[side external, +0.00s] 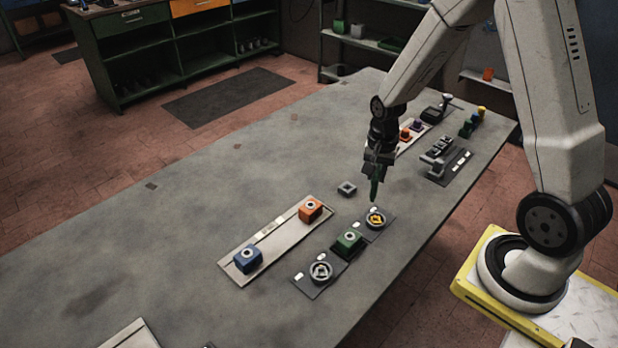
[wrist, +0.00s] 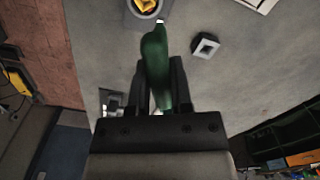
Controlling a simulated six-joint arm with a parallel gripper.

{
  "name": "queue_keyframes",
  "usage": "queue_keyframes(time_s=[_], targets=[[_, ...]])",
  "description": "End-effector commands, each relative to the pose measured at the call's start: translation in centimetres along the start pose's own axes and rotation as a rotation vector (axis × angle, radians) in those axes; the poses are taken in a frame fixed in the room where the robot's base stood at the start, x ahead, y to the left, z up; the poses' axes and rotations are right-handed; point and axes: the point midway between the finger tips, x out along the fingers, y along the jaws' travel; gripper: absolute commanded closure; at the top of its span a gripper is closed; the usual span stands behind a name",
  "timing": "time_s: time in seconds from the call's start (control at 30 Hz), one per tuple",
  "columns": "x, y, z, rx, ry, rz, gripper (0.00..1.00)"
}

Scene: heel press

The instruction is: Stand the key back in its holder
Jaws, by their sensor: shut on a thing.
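My gripper (side external: 378,165) is shut on a green key (side external: 374,188), which hangs down from the jaws above the table. In the wrist view, the long green key (wrist: 156,62) sits between both fingers and reaches out past them. Close to the key's lower end is a round grey ring with a yellow-orange centre (side external: 376,219), on a dark plate; the ring also shows at the top of the wrist view (wrist: 146,6). A small grey block with a square dark opening (side external: 346,188) lies nearby on the table. I cannot tell which one is the key's holder.
A green block (side external: 349,240) and a second round ring (side external: 320,271) sit towards the front. A pale strip carries an orange block (side external: 310,210) and a blue block (side external: 248,259). A dark plate with grey fittings (side external: 447,163) is at the right. The table's left is mostly clear.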

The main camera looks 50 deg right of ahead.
Motion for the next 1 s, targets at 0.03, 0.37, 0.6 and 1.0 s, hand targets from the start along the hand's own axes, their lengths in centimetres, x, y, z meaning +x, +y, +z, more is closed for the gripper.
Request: queue_keyframes(time_s=[0.03, 0.37, 0.6, 1.0], targets=[[0.0, -0.6, -0.7, 0.027, 0.002, -0.002, 1.0], [-0.4, -5.0, -5.0, 0.267, 0.001, -0.001, 1.0], [-0.6, -7.2, -7.2, 0.403, 0.001, 0.0, 1.0], [-0.7, -7.9, -7.8, 0.45, 0.001, 0.001, 1.0]])
